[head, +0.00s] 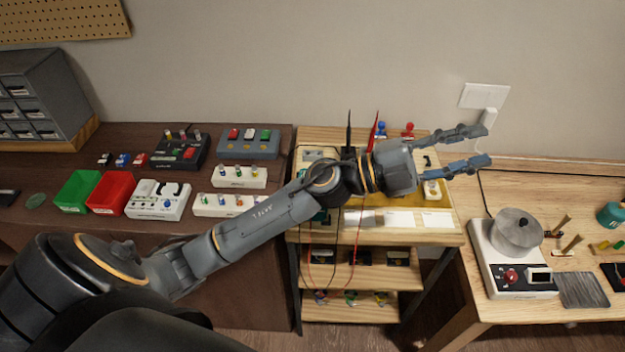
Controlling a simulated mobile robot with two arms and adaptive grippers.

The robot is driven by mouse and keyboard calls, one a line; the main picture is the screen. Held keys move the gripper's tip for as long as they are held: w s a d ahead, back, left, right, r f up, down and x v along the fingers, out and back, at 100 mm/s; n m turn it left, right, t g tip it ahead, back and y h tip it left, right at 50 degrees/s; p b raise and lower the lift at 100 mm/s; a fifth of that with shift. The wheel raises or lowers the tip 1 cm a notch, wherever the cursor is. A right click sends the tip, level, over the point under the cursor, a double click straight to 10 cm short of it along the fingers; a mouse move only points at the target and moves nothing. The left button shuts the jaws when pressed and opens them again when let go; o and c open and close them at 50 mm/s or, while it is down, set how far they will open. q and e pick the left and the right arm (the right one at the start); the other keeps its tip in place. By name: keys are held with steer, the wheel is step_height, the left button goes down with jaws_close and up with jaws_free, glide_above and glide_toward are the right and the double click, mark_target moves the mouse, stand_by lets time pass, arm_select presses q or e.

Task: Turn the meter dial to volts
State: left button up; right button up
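My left gripper (483,146) reaches over the small wooden cart (437,238) from the left. Its two fingers are spread apart, pointing right, with nothing between them. A black probe (349,130) and a red probe (373,132) stand upright on the cart top behind my forearm. Thin dark and red leads hang down in front of the cart. A teal-edged thing (320,217) is partly covered by my forearm. I cannot make out the meter's dial or its setting; my arm hides much of the cart top. My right gripper is not in view.
The dark bench at left holds a green bin (77,191), a red bin (111,193) and several switch boxes. The right table carries a white device with a round metal pot (516,233). A wall outlet (484,96) is behind the gripper.

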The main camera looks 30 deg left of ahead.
arm_select(q)
steer(key=a+f+m+g+y, duration=0.4)
steer(key=f+m+g+y, duration=0.5)
steer(key=f, duration=0.3)
steer(key=w+a+n+g+y, duration=0.1)
steer(key=a+n+g+y, duration=0.6)
steer(key=a, duration=1.8)
steer(key=f+t+y+p, duration=0.1)
steer(key=f, duration=0.3)
steer(key=f+m+t+y+p, duration=0.1)
steer(key=f, duration=0.4)
steer(key=f+m+t+p, duration=0.1)
steer(key=f, duration=0.3)
steer(key=shift+w+d+f+t+y, duration=0.1)
steer(key=shift+d+f+t+y, duration=0.05)
steer(key=shift+d+t+y, duration=0.2)
jaws_close()
